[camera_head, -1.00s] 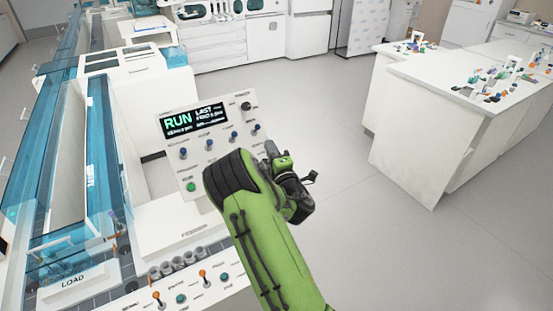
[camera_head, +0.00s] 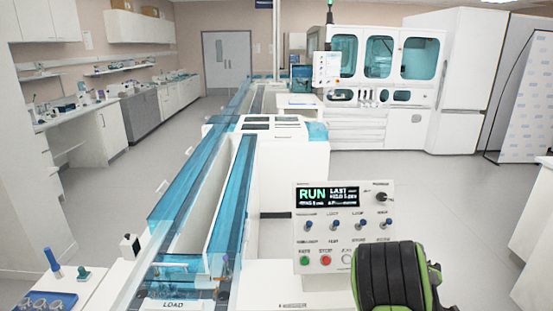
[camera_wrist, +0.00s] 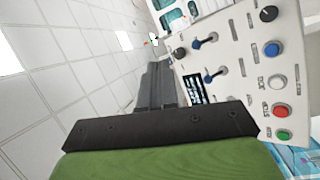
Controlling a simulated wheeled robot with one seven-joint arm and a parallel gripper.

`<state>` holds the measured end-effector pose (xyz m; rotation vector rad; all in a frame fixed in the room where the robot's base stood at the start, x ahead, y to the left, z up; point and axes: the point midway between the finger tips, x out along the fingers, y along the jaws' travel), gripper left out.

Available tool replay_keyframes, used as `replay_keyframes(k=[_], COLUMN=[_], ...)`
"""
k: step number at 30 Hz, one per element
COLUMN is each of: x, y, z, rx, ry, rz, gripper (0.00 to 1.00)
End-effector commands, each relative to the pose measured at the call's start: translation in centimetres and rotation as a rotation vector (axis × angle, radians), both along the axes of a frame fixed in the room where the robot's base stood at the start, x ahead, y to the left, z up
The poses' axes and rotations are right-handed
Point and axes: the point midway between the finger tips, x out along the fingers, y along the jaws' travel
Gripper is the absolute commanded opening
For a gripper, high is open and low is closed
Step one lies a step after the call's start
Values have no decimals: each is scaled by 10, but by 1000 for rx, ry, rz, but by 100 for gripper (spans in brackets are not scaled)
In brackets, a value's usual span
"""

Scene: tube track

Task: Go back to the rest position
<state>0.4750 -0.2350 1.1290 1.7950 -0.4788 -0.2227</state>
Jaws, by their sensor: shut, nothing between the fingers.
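My arm's green and black part shows at the lower right of the head view, in front of the control panel's right lower edge. My gripper is hidden in that view. In the wrist view my gripper (camera_wrist: 156,84) shows as dark fingers close together, shut and empty. The white control panel (camera_head: 345,245) has a lit screen reading RUN, several blue toggles and green and red buttons. It also shows in the wrist view (camera_wrist: 245,75), tilted, to the right of the fingers.
A track with blue clear covers (camera_head: 228,195) runs away from the LOAD end (camera_head: 172,304). A tray (camera_head: 45,302) is at the lower left. A large white analyser (camera_head: 375,70) stands at the back. Open floor (camera_head: 445,195) lies right of the panel.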

Motion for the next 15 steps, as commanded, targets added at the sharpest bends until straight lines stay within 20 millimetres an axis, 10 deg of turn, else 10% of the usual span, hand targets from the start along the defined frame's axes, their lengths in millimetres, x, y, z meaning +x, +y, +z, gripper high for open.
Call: replay_keyframes(k=[7,15], x=[-50,-161], y=[30,164], z=[29,40], rx=[757,1300], ry=[18,364], rz=[-207,-212], gripper=[0,0])
